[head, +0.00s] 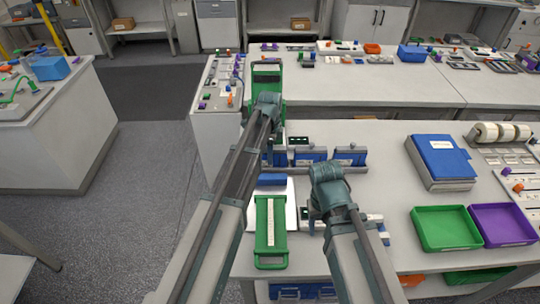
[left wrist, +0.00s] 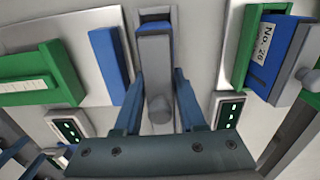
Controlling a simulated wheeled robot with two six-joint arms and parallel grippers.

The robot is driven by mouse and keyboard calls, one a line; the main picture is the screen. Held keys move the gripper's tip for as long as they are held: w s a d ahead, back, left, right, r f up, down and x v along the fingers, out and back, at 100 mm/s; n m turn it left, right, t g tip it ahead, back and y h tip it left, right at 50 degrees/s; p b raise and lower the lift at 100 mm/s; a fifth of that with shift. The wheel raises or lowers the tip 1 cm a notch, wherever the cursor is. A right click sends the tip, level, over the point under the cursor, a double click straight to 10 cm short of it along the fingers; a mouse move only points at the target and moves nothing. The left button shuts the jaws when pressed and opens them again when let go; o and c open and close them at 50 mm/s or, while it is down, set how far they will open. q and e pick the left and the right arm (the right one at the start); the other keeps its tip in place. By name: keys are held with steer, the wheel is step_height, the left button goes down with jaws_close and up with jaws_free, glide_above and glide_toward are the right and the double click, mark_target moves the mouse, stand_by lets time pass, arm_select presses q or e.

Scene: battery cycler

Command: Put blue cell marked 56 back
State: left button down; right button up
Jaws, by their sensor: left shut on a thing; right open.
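My left gripper (head: 270,150) reaches over the row of bays. In the left wrist view its two fingers (left wrist: 158,105) are closed around a grey lever-like part with a round knob (left wrist: 160,108); some blue (left wrist: 155,18) shows beyond it. A plain blue block (head: 272,180) lies on a white plate next to a green tray (head: 270,258); it also shows in the left wrist view (left wrist: 108,60). A blue cell labelled No. 26 (left wrist: 265,50) sits in a green holder. No 56 mark is readable. My right gripper (head: 318,215) is low over the bench, right of the green tray, fingertips partly hidden.
Blue bays (head: 350,157) stand along the bench. To the right are a blue binder (head: 440,158), an empty green bin (head: 445,230) and a purple bin (head: 502,224). Small displays (left wrist: 230,108) flank the lever. The bench between bays and binder is clear.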

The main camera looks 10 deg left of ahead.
arm_select(q)
steer(key=shift+f, duration=0.15)
arm_select(e)
steer(key=shift+f, duration=0.1)
arm_select(q)
steer(key=shift+c, duration=2.4)
jaws_free()
step_height(320, 180, up, 12)
steer(key=p, duration=1.2)
steer(key=shift+r, duration=0.25)
steer(key=s+d+n, duration=0.2)
steer(key=s+n, duration=0.2)
steer(key=s, duration=0.4)
steer(key=s+d+n, duration=0.3)
steer(key=s+n, duration=0.1)
steer(key=s, duration=0.5)
steer(key=s+d+n+y, duration=0.1)
steer(key=s+d+n, duration=0.2)
steer(key=s, duration=0.5)
steer(key=shift+s+n, duration=0.35)
steer(key=shift+n, duration=0.25)
arm_select(e)
step_height(320, 180, up, 12)
